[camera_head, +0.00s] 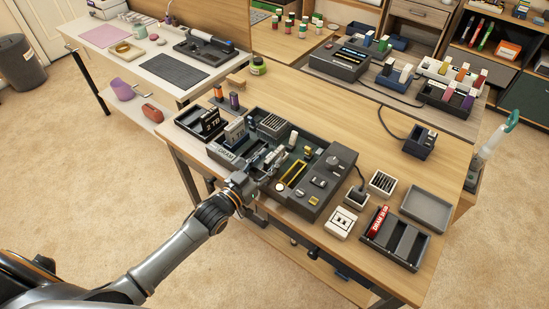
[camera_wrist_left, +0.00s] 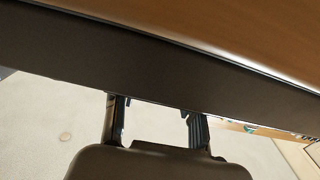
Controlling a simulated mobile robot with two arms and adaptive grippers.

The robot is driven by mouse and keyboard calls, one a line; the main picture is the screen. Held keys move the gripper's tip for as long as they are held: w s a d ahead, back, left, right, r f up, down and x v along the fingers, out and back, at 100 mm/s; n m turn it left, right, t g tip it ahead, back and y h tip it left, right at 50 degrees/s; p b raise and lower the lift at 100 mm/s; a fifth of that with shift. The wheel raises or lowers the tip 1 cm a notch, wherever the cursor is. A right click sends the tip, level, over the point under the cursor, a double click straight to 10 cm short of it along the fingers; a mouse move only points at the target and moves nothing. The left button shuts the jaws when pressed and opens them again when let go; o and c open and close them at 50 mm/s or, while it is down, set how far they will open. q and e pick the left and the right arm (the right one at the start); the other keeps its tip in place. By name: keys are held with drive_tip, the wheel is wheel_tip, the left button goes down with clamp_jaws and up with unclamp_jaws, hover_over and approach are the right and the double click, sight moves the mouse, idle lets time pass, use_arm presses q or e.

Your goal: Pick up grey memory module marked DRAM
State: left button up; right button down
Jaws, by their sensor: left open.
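A tray with a white DRAM label (camera_head: 225,153) stands at the left front of the wooden workbench, with upright grey modules (camera_head: 235,131) in it. Their own markings are too small to read. A red module (camera_head: 378,221) with white lettering lies in a dark tray at the right. My left gripper (camera_head: 264,165) is just right of the DRAM tray, at the bench's front side. Its two fingers stand apart in the left wrist view (camera_wrist_left: 155,118), with no object seen between them. My right gripper is out of view.
A dark console (camera_head: 318,178) with a gold slot is right of my left gripper. A black tray marked 2 TB (camera_head: 202,124) is beyond the DRAM tray. A dark edge (camera_wrist_left: 150,62) crosses the left wrist view. The bench's back strip is mostly clear.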

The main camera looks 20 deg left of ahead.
use_arm(q)
drive_tip(key=shift+x, duration=0.9)
clamp_jaws()
drive_tip(key=shift+r, duration=0.15)
